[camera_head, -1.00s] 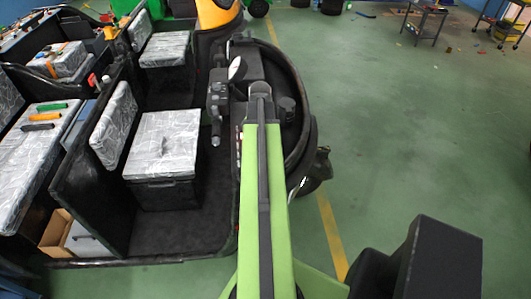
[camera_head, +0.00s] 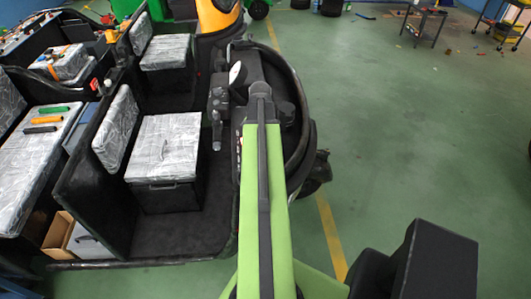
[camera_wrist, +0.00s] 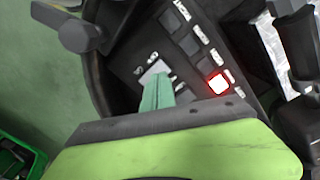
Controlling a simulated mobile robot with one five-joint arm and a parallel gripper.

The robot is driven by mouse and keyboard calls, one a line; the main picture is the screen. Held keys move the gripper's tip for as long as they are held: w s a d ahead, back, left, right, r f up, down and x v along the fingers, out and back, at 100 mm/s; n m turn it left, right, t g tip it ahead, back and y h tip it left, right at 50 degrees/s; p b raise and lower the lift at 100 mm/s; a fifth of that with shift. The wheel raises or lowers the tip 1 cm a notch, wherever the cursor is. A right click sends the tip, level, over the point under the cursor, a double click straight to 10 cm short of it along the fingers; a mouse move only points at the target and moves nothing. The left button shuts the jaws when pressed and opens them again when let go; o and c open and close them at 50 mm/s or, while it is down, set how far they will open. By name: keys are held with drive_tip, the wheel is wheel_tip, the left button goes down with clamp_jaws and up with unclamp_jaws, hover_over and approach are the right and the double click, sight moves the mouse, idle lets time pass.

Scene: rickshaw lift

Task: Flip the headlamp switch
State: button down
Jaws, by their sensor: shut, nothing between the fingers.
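A dark dashboard panel (camera_wrist: 185,50) with a row of square switches and small white labels shows in the wrist view. One switch (camera_wrist: 218,84) glows red; the others are dark or grey. The labels are too blurred to read, so I cannot tell which is the headlamp switch. My gripper (camera_wrist: 154,82) is shut and empty, its pale green fingers reaching over the panel. The tips are at a light grey switch (camera_wrist: 153,72) left of the red one; I cannot tell if they touch. In the head view my arm hides the gripper and the panel.
The open rickshaw (camera_head: 190,225) stands at left, with wrapped seats (camera_head: 165,140) and a handlebar (camera_head: 216,115) beside my arm. A handlebar grip (camera_wrist: 300,55) borders the panel at right. A black lever (camera_wrist: 75,32) is at upper left.

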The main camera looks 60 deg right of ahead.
wheel_tip(320, 180, up, 4)
drive_tip(key=p, duration=0.3)
drive_tip(key=shift+f, duration=0.1)
